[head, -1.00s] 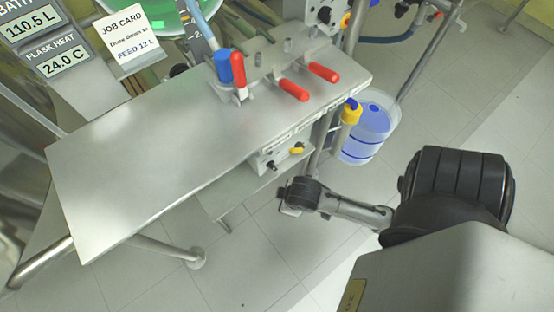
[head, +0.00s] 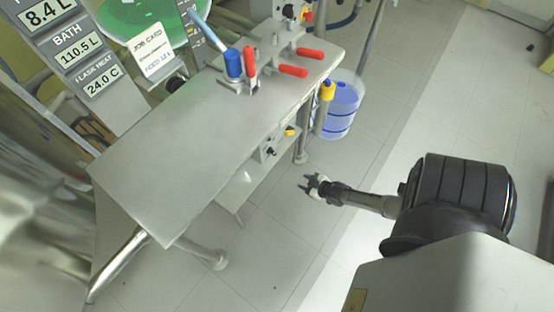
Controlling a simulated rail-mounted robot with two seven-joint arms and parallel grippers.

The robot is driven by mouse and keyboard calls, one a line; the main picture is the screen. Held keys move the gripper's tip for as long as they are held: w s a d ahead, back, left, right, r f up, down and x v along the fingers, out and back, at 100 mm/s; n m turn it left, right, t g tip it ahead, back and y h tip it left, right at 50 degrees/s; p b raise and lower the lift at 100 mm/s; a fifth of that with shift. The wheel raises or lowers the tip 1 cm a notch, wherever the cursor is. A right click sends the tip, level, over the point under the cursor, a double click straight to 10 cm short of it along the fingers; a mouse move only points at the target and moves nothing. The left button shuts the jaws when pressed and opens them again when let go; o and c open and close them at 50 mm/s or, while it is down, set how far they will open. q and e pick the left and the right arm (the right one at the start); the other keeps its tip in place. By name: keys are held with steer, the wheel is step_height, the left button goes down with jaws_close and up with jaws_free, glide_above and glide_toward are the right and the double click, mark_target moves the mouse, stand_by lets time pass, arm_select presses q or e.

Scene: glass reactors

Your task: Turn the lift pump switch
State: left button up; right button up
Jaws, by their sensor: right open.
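A small grey control box (head: 266,151) hangs under the table's right edge. It carries a yellow knob (head: 289,132) and a black knob (head: 271,152). A second box at the top (head: 296,5) carries a black knob (head: 288,11) and a red button on yellow (head: 308,15). I cannot read which of these is the lift pump switch. My right gripper (head: 306,184) is open and empty, below and to the right of the lower box, apart from it over the floor. My left gripper is not in view.
The steel table (head: 180,150) is mostly bare. Red-handled clamps (head: 293,71) and a blue-capped part (head: 233,64) stand at its far end. A job card (head: 152,49) and displays (head: 72,52) are upper left. Floor around my right gripper is free.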

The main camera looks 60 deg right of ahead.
step_height(320, 180, up, 4)
steer(key=w+t, duration=0.1)
steer(key=t, duration=0.6)
glide_toward(275, 153)
steer(key=shift+n, duration=0.5)
steer(key=w+b, duration=0.1)
steer(key=w, duration=0.1)
steer(key=w+b, duration=0.2)
steer(key=w, duration=0.1)
steer(key=w+b, duration=0.2)
steer(key=w, duration=0.1)
steer(key=shift+w+d, duration=0.2)
steer(key=shift+d, duration=0.2)
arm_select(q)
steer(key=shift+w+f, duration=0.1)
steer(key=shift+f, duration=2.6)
arm_select(e)
steer(key=shift+w+d+r, duration=0.1)
steer(key=shift+w+d, duration=0.05)
steer(key=shift+w, duration=0.55)
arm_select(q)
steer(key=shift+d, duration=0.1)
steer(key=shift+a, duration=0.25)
arm_select(e)
jaws_close()
